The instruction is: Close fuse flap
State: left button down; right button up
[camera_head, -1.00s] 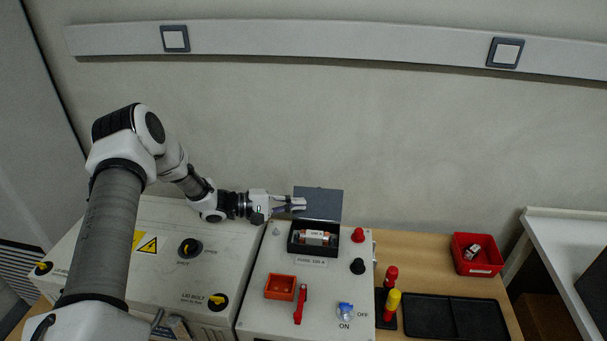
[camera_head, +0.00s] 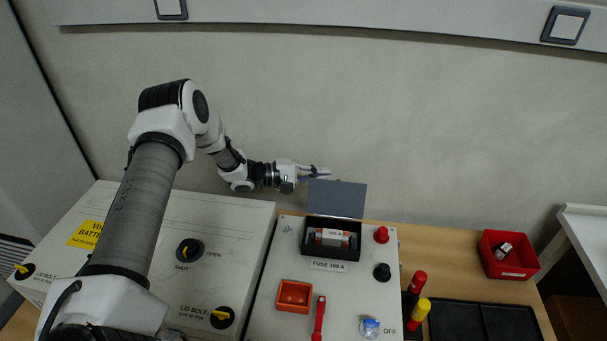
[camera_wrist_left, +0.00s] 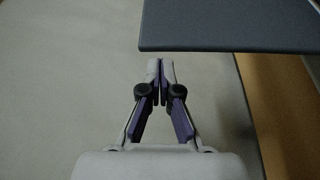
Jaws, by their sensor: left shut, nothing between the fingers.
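The fuse flap (camera_head: 337,198) is a dark grey plate standing up, open, at the back edge of the fuse box (camera_head: 318,252). The box holds a fuse labelled 100 A (camera_head: 333,235). My left gripper (camera_head: 328,172) is shut and empty, at the flap's upper left and seemingly behind it. In the left wrist view the shut fingertips (camera_wrist_left: 160,62) point at the flap (camera_wrist_left: 230,25), whose lower edge lies just ahead and to the right. I cannot tell whether they touch. My right gripper is not in view.
A grey panel carries an orange holder (camera_head: 294,295), a red lever (camera_head: 319,318), red and black knobs and a blue switch (camera_head: 370,327). A red bin (camera_head: 509,255) and a black tray (camera_head: 484,320) lie to the right. The wall is close behind.

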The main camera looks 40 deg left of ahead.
aim_at(336, 197)
pick_arm(q)
jog(key=s+d+p, duration=0.1)
jog(key=s+d+r, duration=0.1)
jog(key=d, duration=0.1)
jog(key=shift+d+r+p, duration=0.15)
jog(key=shift+d+p, duration=0.1)
jog(key=shift+p, duration=0.1)
